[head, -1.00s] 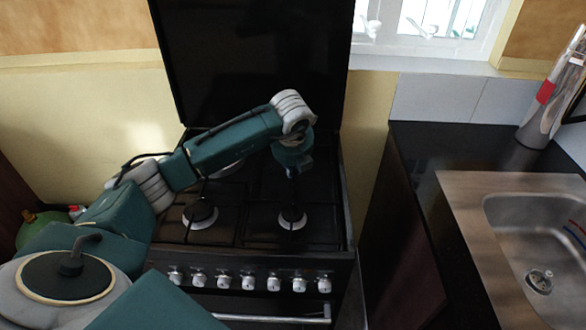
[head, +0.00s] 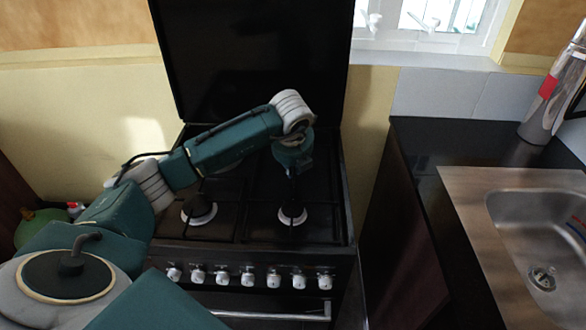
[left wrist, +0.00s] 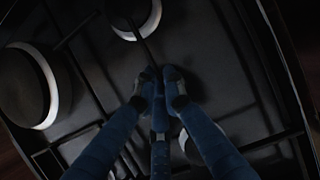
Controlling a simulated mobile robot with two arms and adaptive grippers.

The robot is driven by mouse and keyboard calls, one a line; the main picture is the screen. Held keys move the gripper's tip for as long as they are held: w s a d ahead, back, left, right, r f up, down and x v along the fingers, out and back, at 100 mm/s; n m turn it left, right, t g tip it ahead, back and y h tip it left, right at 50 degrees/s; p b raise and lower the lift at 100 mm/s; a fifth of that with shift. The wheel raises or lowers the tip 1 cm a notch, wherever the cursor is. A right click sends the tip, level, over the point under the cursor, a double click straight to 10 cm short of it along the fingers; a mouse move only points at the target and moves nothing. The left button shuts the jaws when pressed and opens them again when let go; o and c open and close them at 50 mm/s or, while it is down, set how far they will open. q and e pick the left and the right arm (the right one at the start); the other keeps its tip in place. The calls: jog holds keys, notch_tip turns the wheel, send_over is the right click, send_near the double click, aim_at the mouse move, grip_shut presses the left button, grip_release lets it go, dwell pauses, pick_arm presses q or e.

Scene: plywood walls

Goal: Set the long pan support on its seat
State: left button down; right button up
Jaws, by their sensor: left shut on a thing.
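The stove (head: 262,226) has black pan supports over its burners, hard to tell apart from the dark hob. My left gripper (head: 291,188) points down over the right half of the hob, just behind the front right burner (head: 292,216). In the left wrist view, my left gripper (left wrist: 162,80) has its fingertips together on a thin black bar of the long pan support (left wrist: 143,48). The dark surfaces hide whether the support rests fully on its seat. My right gripper is in neither view.
The raised black lid (head: 250,60) stands behind the hob. A row of knobs (head: 248,278) lines the stove's front. A dark counter (head: 450,145) with a steel sink (head: 545,235) lies to the right, across a gap.

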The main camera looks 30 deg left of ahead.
pick_arm(q)
jog(key=shift+w+f+b, duration=0.1)
jog(key=shift+f+b, duration=0.15)
jog(key=shift+b, duration=0.1)
dwell(0.6)
jog(key=c, duration=1.8)
grip_release()
jog(key=shift+o, duration=0.2)
jog(key=shift+f, duration=0.15)
jog(key=v, duration=1.2)
